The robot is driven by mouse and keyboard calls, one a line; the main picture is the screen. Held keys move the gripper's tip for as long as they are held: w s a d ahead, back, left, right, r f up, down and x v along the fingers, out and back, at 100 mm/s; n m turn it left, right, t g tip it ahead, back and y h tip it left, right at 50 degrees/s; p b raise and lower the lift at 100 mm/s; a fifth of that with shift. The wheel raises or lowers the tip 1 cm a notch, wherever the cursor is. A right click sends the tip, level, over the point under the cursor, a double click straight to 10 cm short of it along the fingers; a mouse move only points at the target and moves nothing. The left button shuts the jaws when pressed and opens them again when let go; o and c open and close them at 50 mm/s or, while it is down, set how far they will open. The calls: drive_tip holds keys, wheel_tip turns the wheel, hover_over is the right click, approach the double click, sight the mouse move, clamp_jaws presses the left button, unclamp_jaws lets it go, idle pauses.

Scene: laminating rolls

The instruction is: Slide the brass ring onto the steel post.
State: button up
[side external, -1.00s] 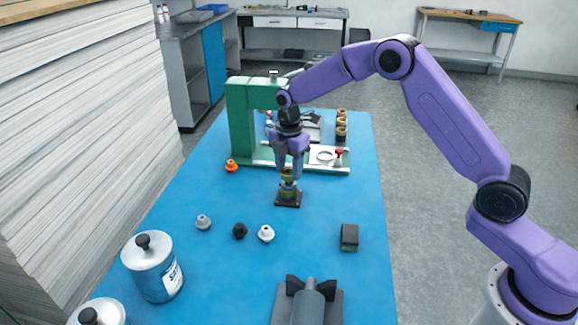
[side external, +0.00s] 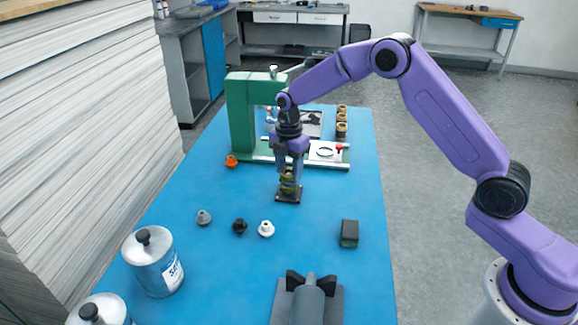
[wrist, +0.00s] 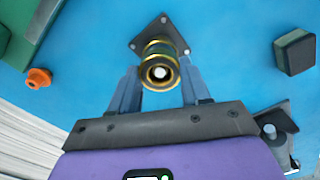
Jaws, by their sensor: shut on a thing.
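The brass ring (wrist: 146,76) is between the fingers of my gripper (wrist: 159,82), which is shut on it. In the side view my gripper (side external: 289,174) points straight down above a dark square base plate (side external: 282,198). In the wrist view the pale top of the steel post (wrist: 160,72) shows inside the ring's hole, roughly centred. The ring lines up with the post; how far down it sits is hard to tell. More gold bands (wrist: 153,46) show beyond the ring, close to the base plate (wrist: 137,43). The lower post is hidden.
A green press (side external: 241,120) stands behind, to the left. An orange knob (side external: 231,161) lies near it. Several small knobs (side external: 266,228) lie in front, and a dark block (side external: 349,233) is at right. Grey cans (side external: 153,265) stand front left.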

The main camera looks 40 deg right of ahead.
drive_tip(key=o, duration=1.7)
drive_tip(key=shift+c, duration=0.2)
drive_tip(key=shift+r, duration=4.45)
drive_tip(key=shift+s, duration=0.1)
